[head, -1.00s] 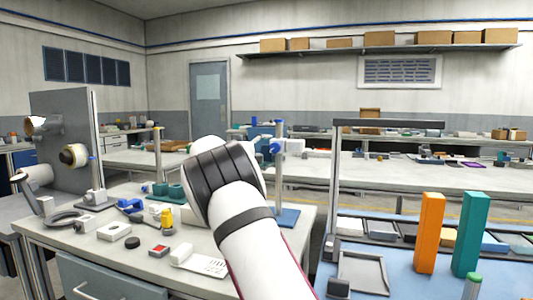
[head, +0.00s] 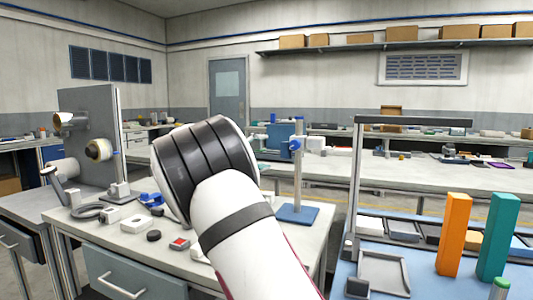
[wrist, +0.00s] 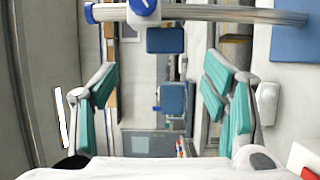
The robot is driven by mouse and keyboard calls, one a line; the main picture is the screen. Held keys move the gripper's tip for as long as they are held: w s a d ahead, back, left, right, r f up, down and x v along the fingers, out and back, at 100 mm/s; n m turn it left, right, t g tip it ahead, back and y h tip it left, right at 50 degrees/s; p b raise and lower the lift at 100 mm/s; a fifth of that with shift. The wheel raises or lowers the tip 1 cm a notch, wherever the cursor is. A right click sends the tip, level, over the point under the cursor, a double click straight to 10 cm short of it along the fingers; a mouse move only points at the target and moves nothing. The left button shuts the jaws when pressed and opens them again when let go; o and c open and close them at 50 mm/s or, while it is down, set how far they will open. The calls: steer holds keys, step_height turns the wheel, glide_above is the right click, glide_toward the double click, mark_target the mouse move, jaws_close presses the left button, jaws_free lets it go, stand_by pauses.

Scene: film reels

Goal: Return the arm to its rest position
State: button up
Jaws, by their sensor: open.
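My gripper (wrist: 160,82) shows in the wrist view with its two teal-padded fingers spread wide apart. Nothing is between the fingers. In the head view my white arm (head: 240,235) with its dark banded joint rises from the bottom over the near-left bench. The arm hides my gripper in that view. In the wrist view, which looks turned on its side, a metal rod (wrist: 225,14) with a blue-and-white clamp crosses beyond the fingers.
The rod stand has a blue base (head: 297,214) on the near-left bench, right of my arm. A grey panel with reels (head: 88,130) stands at left. An orange block (head: 453,235) and a teal block (head: 498,238) stand upright on the blue surface at right.

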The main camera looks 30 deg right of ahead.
stand_by(0.4)
steer(key=s+f+m+g+y, duration=0.2)
steer(key=s+y, duration=0.2)
steer(key=s, duration=0.8)
steer(key=s+f+m+g+y, duration=0.1)
steer(key=s+f+g+y, duration=0.2)
steer(key=s, duration=0.8)
steer(key=s+a+f+y, duration=0.35)
steer(key=s+a, duration=0.35)
steer(key=s, duration=0.4)
steer(key=s+a+f+y, duration=0.35)
steer(key=s+a, duration=0.35)
steer(key=s, duration=0.5)
steer(key=s+a+f+y, duration=0.3)
steer(key=s+a+f, duration=0.3)
steer(key=s, duration=0.5)
step_height(320, 180, up, 29)
steer(key=t+p, duration=0.4)
steer(key=p, duration=2.2)
steer(key=shift+w+a, duration=0.2)
steer(key=shift+w, duration=0.1)
